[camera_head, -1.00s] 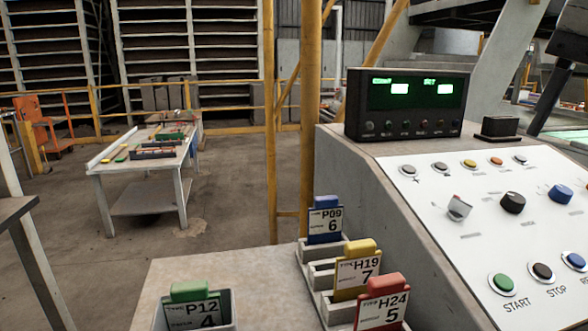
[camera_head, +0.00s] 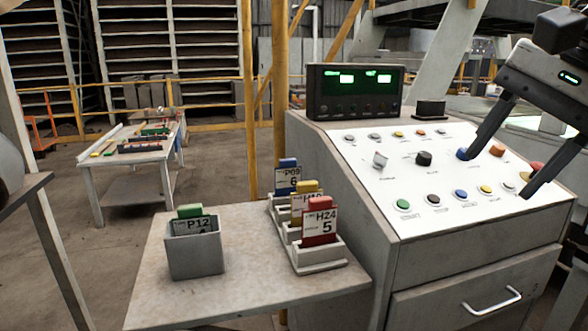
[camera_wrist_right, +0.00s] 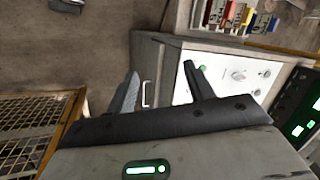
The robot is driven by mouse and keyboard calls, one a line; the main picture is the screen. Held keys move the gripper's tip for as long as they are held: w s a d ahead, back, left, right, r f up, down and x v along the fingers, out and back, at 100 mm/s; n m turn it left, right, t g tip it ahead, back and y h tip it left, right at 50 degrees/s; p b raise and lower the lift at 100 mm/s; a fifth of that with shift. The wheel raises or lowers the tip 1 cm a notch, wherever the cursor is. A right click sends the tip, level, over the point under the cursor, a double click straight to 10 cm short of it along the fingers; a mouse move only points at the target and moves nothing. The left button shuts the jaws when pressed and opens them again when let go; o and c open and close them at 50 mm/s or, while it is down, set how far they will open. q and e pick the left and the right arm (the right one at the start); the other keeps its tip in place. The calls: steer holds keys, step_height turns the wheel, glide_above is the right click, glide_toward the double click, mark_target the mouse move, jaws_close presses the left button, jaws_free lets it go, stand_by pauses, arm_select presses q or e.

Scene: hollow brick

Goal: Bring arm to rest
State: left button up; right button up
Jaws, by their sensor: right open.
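My right gripper (camera_head: 503,162) is at the right of the head view, with its two dark fingers spread apart and nothing between them. It is in front of the right part of the sloped control panel (camera_head: 415,205). In the right wrist view the open fingers (camera_wrist_right: 160,85) point toward the console cabinet (camera_wrist_right: 172,62). Whether a fingertip touches the panel cannot be told. My left gripper is not in view.
A side table (camera_head: 240,292) holds a grey bin (camera_head: 194,257) with the green P12 card (camera_head: 190,224) and a rack (camera_head: 318,256) with blue, yellow and red cards. A display box (camera_head: 355,105) tops the console.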

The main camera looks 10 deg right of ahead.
steer(key=w+a+f+m+t+y, duration=0.1)
steer(key=w+f+m+t+y, duration=0.25)
steer(key=f+m, duration=0.55)
steer(key=w+a+f+m+t+y, duration=0.15)
steer(key=f+m+t, duration=0.25)
steer(key=f+m, duration=0.5)
steer(key=w+f+m+t+y, duration=0.35)
steer(key=f+m, duration=0.35)
steer(key=m, duration=0.6)
steer(key=s+a+f+m+h, duration=0.2)
steer(key=s+f+m+h, duration=0.15)
steer(key=f+m, duration=0.5)
steer(key=s+a+f+m+h, duration=0.2)
steer(key=s+f+m+h, duration=0.15)
steer(key=f+m, duration=0.5)
steer(key=s+a+f+m+g+h, duration=0.1)
steer(key=s+a+f+m+g, duration=0.3)
steer(key=s+a+f+m, duration=0.3)
steer(key=shift+s+a+f+m, duration=0.15)
steer(key=shift+a+f+m, duration=0.25)
steer(key=shift+a+m, duration=0.5)
steer(key=shift+a, duration=0.1)
